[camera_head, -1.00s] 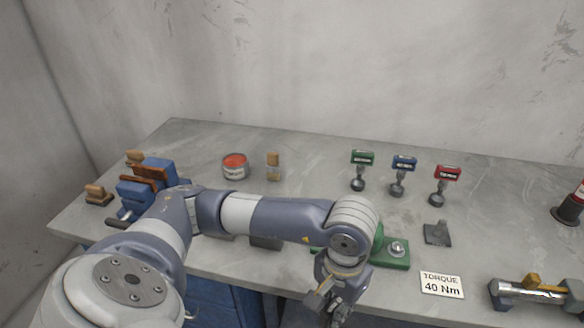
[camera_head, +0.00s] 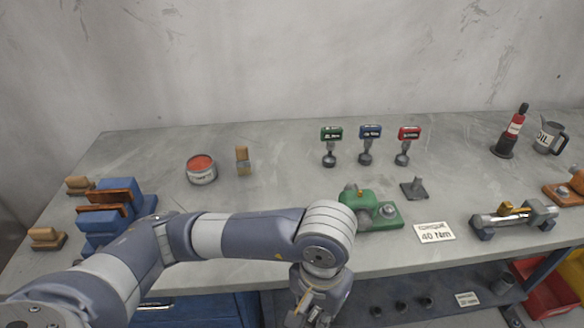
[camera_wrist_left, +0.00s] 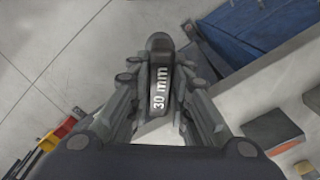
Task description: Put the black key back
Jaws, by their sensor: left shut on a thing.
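My left gripper (camera_wrist_left: 158,100) is shut on a black key marked "30 mm" (camera_wrist_left: 158,60), seen between the fingers in the left wrist view. In the head view my left gripper (camera_head: 308,312) hangs at the bottom edge, in front of the bench; the key cannot be made out there. A small dark stand with a short post (camera_head: 414,189) is on the bench and bears no coloured head. Left of it stand the green-headed (camera_head: 331,134), blue-headed (camera_head: 369,132) and red-headed (camera_head: 409,133) pieces, upright in a row. My right gripper is not in view.
A green fixture (camera_head: 368,215) sits near the bench's front edge, beside a "40 Nm" card (camera_head: 435,233) and a metal clamp piece (camera_head: 513,219). A blue vice (camera_head: 112,213) and red tin (camera_head: 202,170) are to the left. A lower shelf (camera_head: 440,290) shows at right.

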